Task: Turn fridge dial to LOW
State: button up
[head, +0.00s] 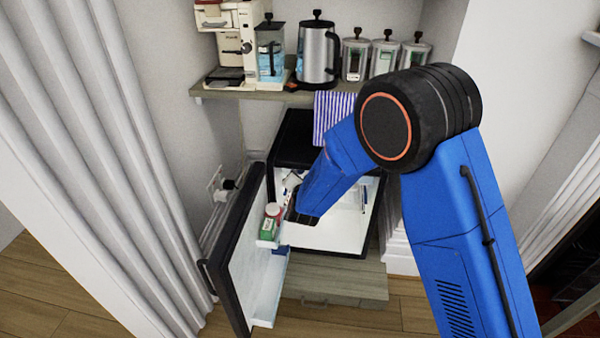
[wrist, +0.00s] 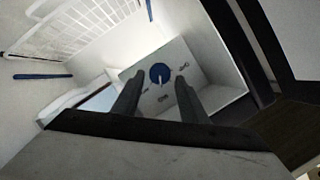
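The small black fridge (head: 297,135) stands with its door (head: 243,262) swung open to the left. In the wrist view the round blue dial (wrist: 160,73) sits on a pale panel (wrist: 186,56) inside the fridge. A short light pointer mark shows at its lower edge; the small dark labels around it are too blurred to read. My gripper (wrist: 158,92) is open, its two dark fingers apart on either side below the dial in the picture, with nothing between them. Touching is not evident. In the head view my arm hides the dial and most of the gripper.
A white wire rack (wrist: 85,28) is near the gripper. A striped towel (head: 333,112) hangs above the fridge. A shelf (head: 245,95) holds a kettle (head: 318,52) and jars.

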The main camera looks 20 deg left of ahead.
jog(key=shift+x, duration=1.65)
jog(key=c, duration=0.8)
jog(key=shift+o, duration=0.2)
jog(key=n+h, duration=0.1)
jog(key=n, duration=0.1)
jog(key=n+h, duration=0.2)
jog(key=n, duration=0.1)
jog(key=n+h, duration=0.1)
jog(key=n, duration=0.1)
jog(key=shift+s+a+t+h, duration=0.1)
jog(key=shift+a+t+h, duration=0.2)
jog(key=shift+a+t, duration=0.1)
jog(key=shift+n, duration=0.3)
